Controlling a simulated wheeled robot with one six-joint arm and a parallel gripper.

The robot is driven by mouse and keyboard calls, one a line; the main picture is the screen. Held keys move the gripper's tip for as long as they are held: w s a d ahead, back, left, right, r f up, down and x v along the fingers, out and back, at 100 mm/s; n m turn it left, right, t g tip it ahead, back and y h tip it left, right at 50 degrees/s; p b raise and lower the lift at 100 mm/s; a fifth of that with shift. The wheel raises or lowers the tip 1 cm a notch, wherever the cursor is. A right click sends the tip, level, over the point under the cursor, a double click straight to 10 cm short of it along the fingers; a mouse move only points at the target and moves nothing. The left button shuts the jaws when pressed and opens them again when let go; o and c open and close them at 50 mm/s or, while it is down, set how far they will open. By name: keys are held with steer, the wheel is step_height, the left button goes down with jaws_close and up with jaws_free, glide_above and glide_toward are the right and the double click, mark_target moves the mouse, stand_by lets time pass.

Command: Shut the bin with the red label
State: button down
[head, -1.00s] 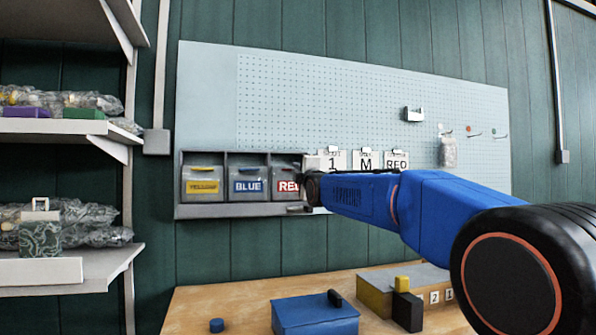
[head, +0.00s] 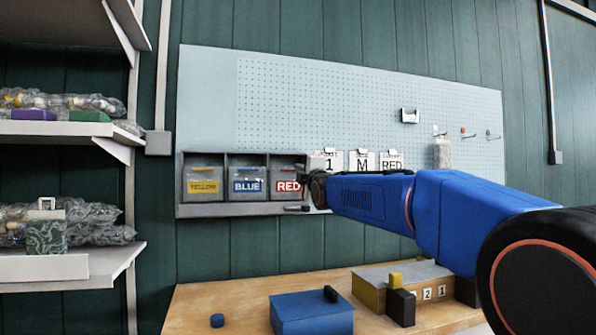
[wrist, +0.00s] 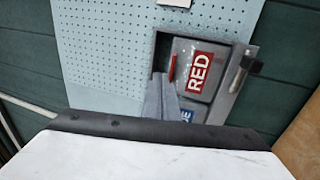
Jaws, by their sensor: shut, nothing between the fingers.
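The bin with the red label (head: 288,186) is the rightmost of three grey bins in the wall rack. In the head view its front looks roughly level with its neighbours; I cannot tell whether it is fully shut. In the wrist view the red-labelled bin (wrist: 205,86) appears turned on its side, with a red handle strip at its left. My gripper (head: 308,184) is just right of this bin in the head view. In the wrist view my gripper (wrist: 162,88) is shut and empty, with its grey fingers close to the handle. Contact cannot be told.
The yellow bin (head: 203,184) and blue bin (head: 248,183) sit to the left. A small dark-ended peg (head: 297,208) lies at the rack's ledge. Hanging cards (head: 360,162) are to the right. Below are a wooden bench (head: 235,292) and a blue box (head: 310,314).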

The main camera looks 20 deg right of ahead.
steer(key=r+v, duration=0.2)
steer(key=v, duration=0.6)
steer(key=s+f+m+g, duration=0.8)
steer(key=s+f, duration=1.4)
steer(key=f, duration=0.4)
steer(key=s+f+m+g, duration=0.8)
steer(key=s+f+m, duration=0.2)
steer(key=s+f, duration=1.2)
step_height(320, 180, down, 4)
steer(key=shift+a, duration=0.4)
